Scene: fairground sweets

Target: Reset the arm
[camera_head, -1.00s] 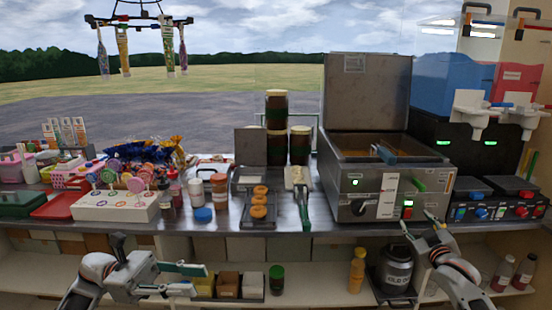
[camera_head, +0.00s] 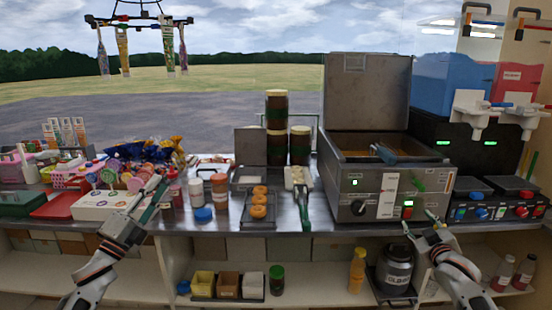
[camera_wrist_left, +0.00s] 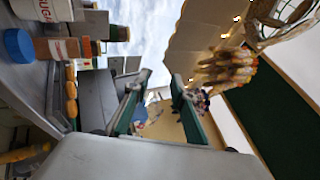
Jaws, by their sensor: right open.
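My left arm rises from the bottom left in the head view. Its gripper (camera_head: 152,198) points up and to the right, in front of the lollipop stand (camera_head: 100,205). In the left wrist view, its green-padded fingers (camera_wrist_left: 158,105) are apart with nothing held between them. My right gripper (camera_head: 419,222) is in front of the fryer's (camera_head: 375,190) lower front, near the counter edge. Its fingers are spread and empty.
The counter holds a tray of ringed pastries (camera_head: 258,222), a blue lid (camera_head: 204,214), an orange-brown jar (camera_head: 219,190) and stacked dark jars (camera_head: 277,130). The drink machine (camera_head: 490,150) stands right. Small boxes (camera_head: 228,285) and a yellow bottle (camera_head: 357,270) sit on the shelf below.

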